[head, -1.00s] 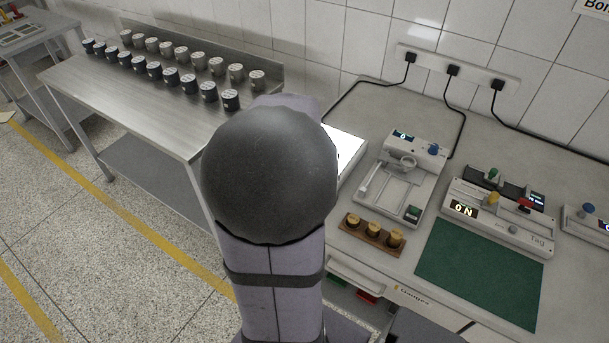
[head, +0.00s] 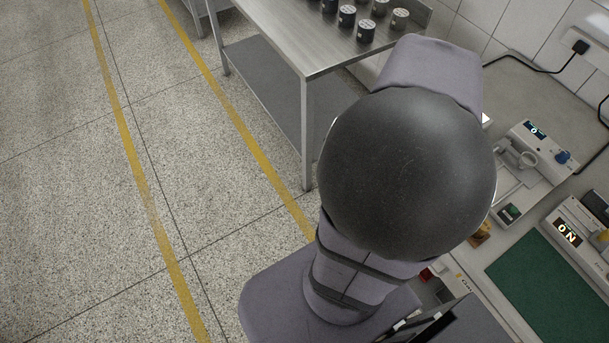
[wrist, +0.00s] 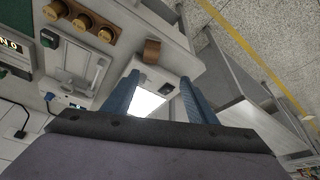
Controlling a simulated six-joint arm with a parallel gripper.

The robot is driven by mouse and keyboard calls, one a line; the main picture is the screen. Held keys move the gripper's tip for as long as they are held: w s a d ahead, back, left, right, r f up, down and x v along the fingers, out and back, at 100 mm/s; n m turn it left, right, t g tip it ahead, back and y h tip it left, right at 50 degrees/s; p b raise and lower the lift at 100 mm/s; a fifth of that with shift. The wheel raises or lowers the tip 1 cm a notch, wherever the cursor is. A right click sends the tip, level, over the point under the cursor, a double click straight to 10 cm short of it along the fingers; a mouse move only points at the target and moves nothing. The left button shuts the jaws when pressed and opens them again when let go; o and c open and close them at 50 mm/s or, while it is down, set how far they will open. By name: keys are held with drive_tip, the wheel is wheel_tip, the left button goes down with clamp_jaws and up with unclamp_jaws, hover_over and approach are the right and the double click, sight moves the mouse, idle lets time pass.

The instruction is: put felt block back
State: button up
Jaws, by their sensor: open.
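My gripper (wrist: 160,77) shows in the wrist view, its blue fingers apart with nothing held between them. Beyond the fingers is a bright white panel (wrist: 147,104) on the bench. A small brown block (wrist: 152,51) stands near the bench edge, apart from the fingers; I cannot tell for sure whether it is the felt block. In the head view my own arm hides the gripper and that part of the bench.
The bench carries a grey-white device with a small display (head: 535,160), an ON-display unit (head: 567,232) and a green mat (head: 545,290). Brass-coloured pieces sit in a wooden holder (wrist: 62,10). A steel table (head: 290,40) with dark pots stands behind, with open floor left.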

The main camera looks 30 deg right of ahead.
drive_tip(key=w+a+f+n+y, duration=0.1)
drive_tip(key=w+a+f+n, duration=0.15)
drive_tip(key=a, duration=0.45)
drive_tip(key=w+a+f+n+y, duration=0.1)
drive_tip(key=w+a+f+n, duration=0.2)
drive_tip(key=a, duration=0.4)
drive_tip(key=s+a+f+n+g+y, duration=0.1)
drive_tip(key=a+f+n, duration=0.1)
drive_tip(key=a, duration=0.5)
drive_tip(key=a+f+n, duration=0.2)
drive_tip(key=a+n, duration=0.3)
drive_tip(key=a, duration=0.3)
drive_tip(key=shift+s+g+y, duration=0.35)
drive_tip(key=shift+g+y, duration=0.05)
wheel_tip(320, 180, down, 13)
drive_tip(key=b, duration=1.2)
drive_tip(key=shift+r+b, duration=0.2)
drive_tip(key=shift+b, duration=0.15)
wheel_tip(320, 180, down, 22)
drive_tip(key=b, duration=2.1)
drive_tip(key=shift+r+b, duration=0.15)
drive_tip(key=shift+b, duration=0.2)
